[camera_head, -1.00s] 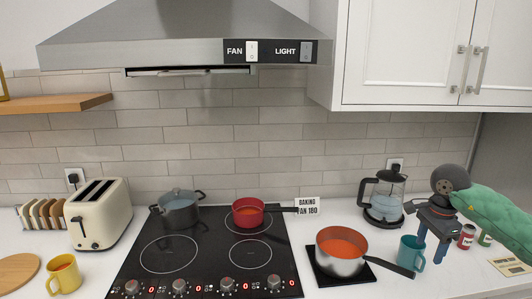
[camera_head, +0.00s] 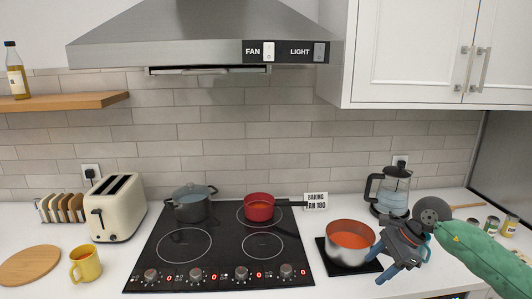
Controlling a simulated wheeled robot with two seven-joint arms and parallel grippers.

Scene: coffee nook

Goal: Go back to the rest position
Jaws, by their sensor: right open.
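My green right arm comes in from the right edge. The fingers are close to the handle of the steel saucepan (camera_head: 346,256) with orange-red contents. I cannot tell whether they touch it. The saucepan stands on a black square pad (camera_head: 322,262) right of the cooktop. My left gripper is out of view.
The black cooktop (camera_head: 214,233) bears a grey pot (camera_head: 190,205) and a red saucepan (camera_head: 260,208). A kettle (camera_head: 389,192) stands behind my right gripper. A cream toaster (camera_head: 115,210), yellow mug (camera_head: 85,265) and round board (camera_head: 29,264) are at left. Small jars (camera_head: 491,225) stand far right.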

